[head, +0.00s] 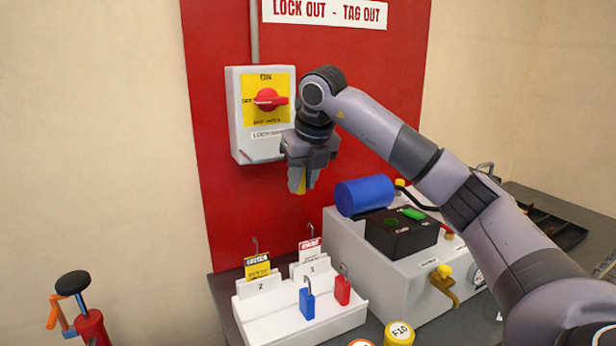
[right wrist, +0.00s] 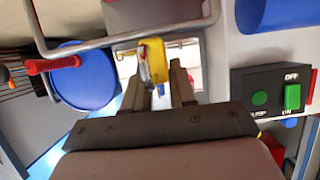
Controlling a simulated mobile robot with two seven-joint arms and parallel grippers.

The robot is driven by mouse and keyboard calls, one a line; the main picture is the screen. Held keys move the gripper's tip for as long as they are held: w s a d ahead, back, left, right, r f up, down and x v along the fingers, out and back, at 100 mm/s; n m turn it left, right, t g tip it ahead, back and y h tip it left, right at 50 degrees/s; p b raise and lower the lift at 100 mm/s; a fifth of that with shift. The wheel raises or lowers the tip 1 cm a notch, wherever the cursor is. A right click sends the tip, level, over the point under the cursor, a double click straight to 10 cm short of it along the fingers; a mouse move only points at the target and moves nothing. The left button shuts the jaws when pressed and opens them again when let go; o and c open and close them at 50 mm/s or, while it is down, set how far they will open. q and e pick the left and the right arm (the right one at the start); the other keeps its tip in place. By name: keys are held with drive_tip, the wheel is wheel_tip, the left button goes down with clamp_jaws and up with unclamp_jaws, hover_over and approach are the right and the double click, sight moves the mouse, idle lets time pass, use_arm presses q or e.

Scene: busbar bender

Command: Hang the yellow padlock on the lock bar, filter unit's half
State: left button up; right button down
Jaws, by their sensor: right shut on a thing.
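My right gripper (head: 298,186) is shut on the yellow padlock (head: 301,185), in front of the red board and just below the grey switch box (head: 240,130). In the right wrist view the yellow padlock (right wrist: 154,58) sits between the fingertips (right wrist: 162,80). The switch box has a red rotary handle (head: 268,99) on a yellow plate. A white label, partly hidden by my arm, sits at its lower edge. I cannot clearly make out the lock bar or its filter unit's half. A bent metal bar (right wrist: 100,43) passes near the padlock in the right wrist view. My left gripper is out of view.
A white tray (head: 258,313) holds tags, a blue padlock (head: 307,304) and a red padlock (head: 342,290). Right of it stands a grey machine (head: 345,243) with a blue cylinder (head: 362,196) and black button box (head: 400,236). A red tool stands at lower left.

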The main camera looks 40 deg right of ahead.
drive_tip(key=shift+w+d+r+p, duration=0.15)
drive_tip(key=shift+w+p, duration=0.1)
drive_tip(key=shift+w, duration=0.25)
drive_tip(key=shift+w+d+p, duration=0.15)
drive_tip(key=shift+w+p, duration=0.1)
drive_tip(key=shift+w, duration=0.25)
drive_tip(key=shift+f+b, duration=0.45)
drive_tip(key=shift+f, duration=0.4)
drive_tip(key=c, duration=0.8)
unclamp_jaws()
drive_tip(key=shift+c, duration=0.2)
drive_tip(key=shift+r, duration=0.1)
drive_tip(key=v, duration=0.7)
drive_tip(key=shift+a, duration=0.1)
